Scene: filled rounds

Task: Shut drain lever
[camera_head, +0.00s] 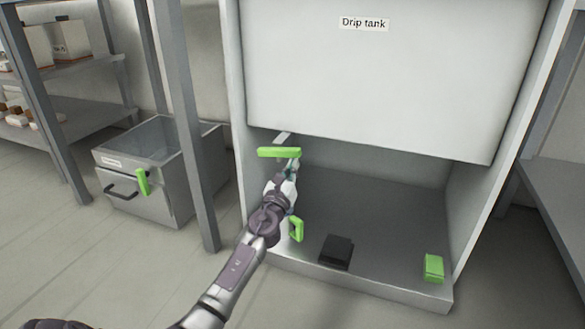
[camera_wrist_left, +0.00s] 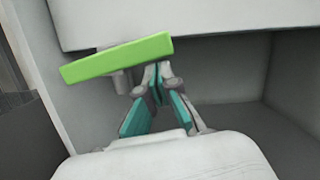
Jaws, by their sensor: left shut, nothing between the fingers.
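The drain lever is a bright green bar (camera_head: 279,152) under the front left of the white tank labelled "Drip tank" (camera_head: 380,80). It lies crosswise, roughly level in the head view. In the left wrist view the green bar (camera_wrist_left: 118,58) slants up to the right on a grey stem. My left gripper (camera_head: 293,165) is shut and empty, with its tips close by the lever's right end. The gripper also shows in the left wrist view (camera_wrist_left: 160,72); I cannot tell whether it touches the bar. My right gripper is not in view.
Below the tank, the grey cabinet floor (camera_head: 385,215) holds a black block (camera_head: 336,251), a green block (camera_head: 433,267) and a green loop (camera_head: 297,229). A grey bin (camera_head: 150,205) with a green handle (camera_head: 143,181) stands left, behind a post (camera_head: 190,130). Shelves flank both sides.

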